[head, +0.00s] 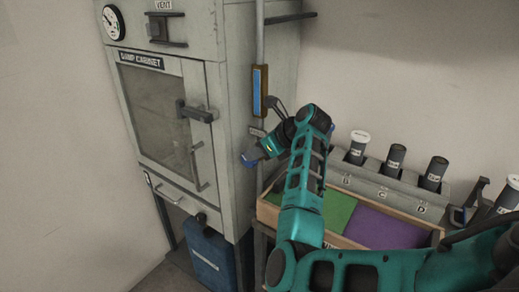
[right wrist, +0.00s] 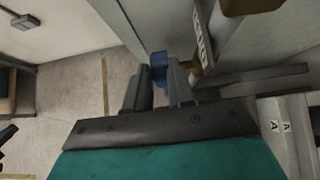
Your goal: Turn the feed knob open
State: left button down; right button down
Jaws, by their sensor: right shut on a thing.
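The feed knob (head: 247,160) is small and blue, low beside the right side of the grey cabinet, below a small label (head: 257,133) too small to read. In the right wrist view the blue knob (right wrist: 158,64) shows between my two dark fingertips. My right gripper (head: 258,154) reaches it from the right and is shut on it. In the head view the gripper partly hides the knob, and its turn angle cannot be told. My left gripper is not in view.
The damp cabinet (head: 192,130) has a windowed door and a protruding handle (head: 197,112). A vertical pipe with a blue gauge (head: 257,92) runs beside it. A wooden tray (head: 268,210) with green and purple sections and a rack (head: 379,187) of dark canisters stand to the right.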

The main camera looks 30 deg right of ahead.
jog(key=shift+w+a+r+g+h, duration=0.15)
jog(key=shift+w+g+h, duration=0.15)
jog(key=shift+g, duration=0.55)
jog(key=shift+w+a+r+g+h, duration=0.15)
jog(key=shift+w+g+h, duration=0.15)
jog(key=shift+g, duration=0.55)
jog(key=c, duration=1)
grip_release()
jog(key=shift+o, duration=0.2)
jog(key=shift+d+r, duration=0.1)
